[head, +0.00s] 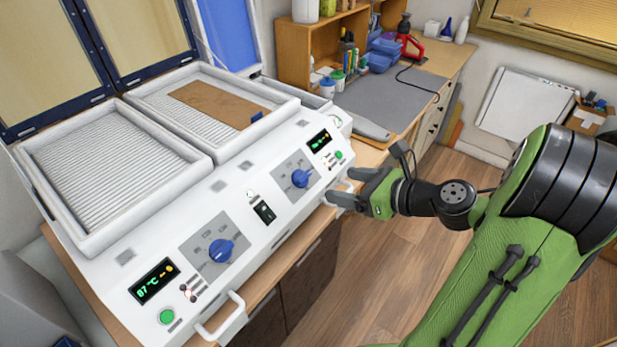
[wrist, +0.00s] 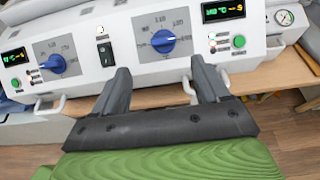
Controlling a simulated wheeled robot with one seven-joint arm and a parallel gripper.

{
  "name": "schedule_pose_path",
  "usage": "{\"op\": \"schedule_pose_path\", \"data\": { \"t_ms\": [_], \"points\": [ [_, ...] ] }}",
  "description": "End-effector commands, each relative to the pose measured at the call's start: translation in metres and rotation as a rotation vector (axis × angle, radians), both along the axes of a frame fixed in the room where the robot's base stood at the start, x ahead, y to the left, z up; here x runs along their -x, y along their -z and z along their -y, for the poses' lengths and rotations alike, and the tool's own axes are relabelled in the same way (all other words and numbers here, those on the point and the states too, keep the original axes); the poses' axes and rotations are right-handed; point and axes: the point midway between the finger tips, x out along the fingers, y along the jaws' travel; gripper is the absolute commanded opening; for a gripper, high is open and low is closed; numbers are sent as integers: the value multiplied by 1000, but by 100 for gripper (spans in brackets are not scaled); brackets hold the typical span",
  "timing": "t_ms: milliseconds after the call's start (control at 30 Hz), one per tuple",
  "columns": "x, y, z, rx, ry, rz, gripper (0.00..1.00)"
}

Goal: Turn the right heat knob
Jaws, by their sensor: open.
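The right heat knob (head: 300,178) is blue and round, on a grey dial plate on the sloped front panel of the white machine. In the wrist view the right heat knob (wrist: 163,41) sits beyond and between my fingertips, with a white pointer mark toward the left. My gripper (head: 345,187) is open and empty, in front of the panel just right of this knob. In the wrist view my gripper (wrist: 160,68) has its two dark fingers apart, and they do not appear to touch the knob.
A matching left knob (head: 221,250), a black rocker switch (head: 264,212) and a green button (head: 167,316) are on the panel. White handles (head: 222,318) stick out along its front edge. A brown sheet (head: 215,104) lies on the right heating bed. Open floor lies right of the machine.

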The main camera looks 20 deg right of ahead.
Motion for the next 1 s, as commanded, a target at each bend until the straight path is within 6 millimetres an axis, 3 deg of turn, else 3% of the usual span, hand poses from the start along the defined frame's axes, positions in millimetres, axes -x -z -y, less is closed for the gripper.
{"op": "schedule_pose_path", "data": {
  "t_ms": [400, 767, 800, 1000],
  "points": [
    [-72, 39, -54, 2, -7, -1, 74],
    [-83, 43, -60, 3, -2, 0, 74],
    [-83, 43, -60, 3, -2, 0, 73],
    [-82, 43, -60, 4, -2, -1, 42]
  ]
}}
